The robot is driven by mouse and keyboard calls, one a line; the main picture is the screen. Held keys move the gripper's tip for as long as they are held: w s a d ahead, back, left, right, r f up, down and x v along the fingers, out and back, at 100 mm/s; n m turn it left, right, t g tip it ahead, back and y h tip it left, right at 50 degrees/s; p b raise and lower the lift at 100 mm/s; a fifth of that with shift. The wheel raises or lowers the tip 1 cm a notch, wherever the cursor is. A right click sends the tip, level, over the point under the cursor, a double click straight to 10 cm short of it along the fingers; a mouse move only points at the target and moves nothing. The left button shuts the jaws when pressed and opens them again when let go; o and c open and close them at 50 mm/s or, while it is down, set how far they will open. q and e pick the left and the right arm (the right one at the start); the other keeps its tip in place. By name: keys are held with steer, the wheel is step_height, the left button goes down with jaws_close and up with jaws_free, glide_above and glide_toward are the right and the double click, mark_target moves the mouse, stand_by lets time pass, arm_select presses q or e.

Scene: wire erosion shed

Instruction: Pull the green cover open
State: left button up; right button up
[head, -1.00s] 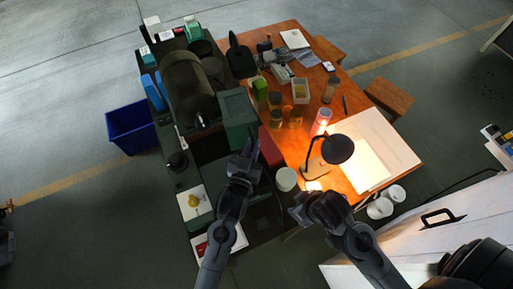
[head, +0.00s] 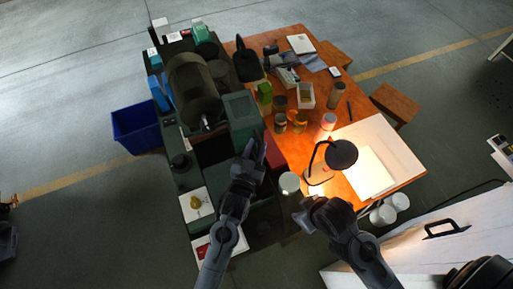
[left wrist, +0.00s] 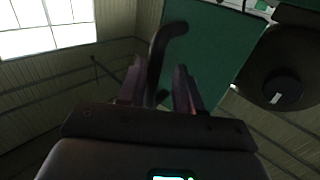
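The green cover (head: 241,108) is a flat dark-green panel on the machine in the middle of the head view. In the left wrist view the green cover (left wrist: 222,45) fills the upper middle, with a dark curved handle (left wrist: 157,55) in front of it. My left gripper (head: 253,148) is just below the cover's near edge. In the left wrist view the left gripper (left wrist: 160,85) is open, with the lower part of the handle between its fingers and gaps visible beside it. My right gripper (head: 306,212) is near the lamp; its fingers are not clear.
An orange table (head: 290,80) with jars and tools stands right of the machine. A black desk lamp (head: 341,154) stands near my right gripper. A white lidded jar (head: 289,183) is between my arms. A blue bin (head: 137,127) is on the floor at left.

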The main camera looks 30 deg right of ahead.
arm_select(q)
steer(key=shift+s, duration=0.1)
steer(key=b+v, duration=0.2)
steer(key=v, duration=0.8)
steer(key=shift+s+a, duration=0.2)
steer(key=shift+a, duration=0.05)
steer(key=shift+r, duration=0.1)
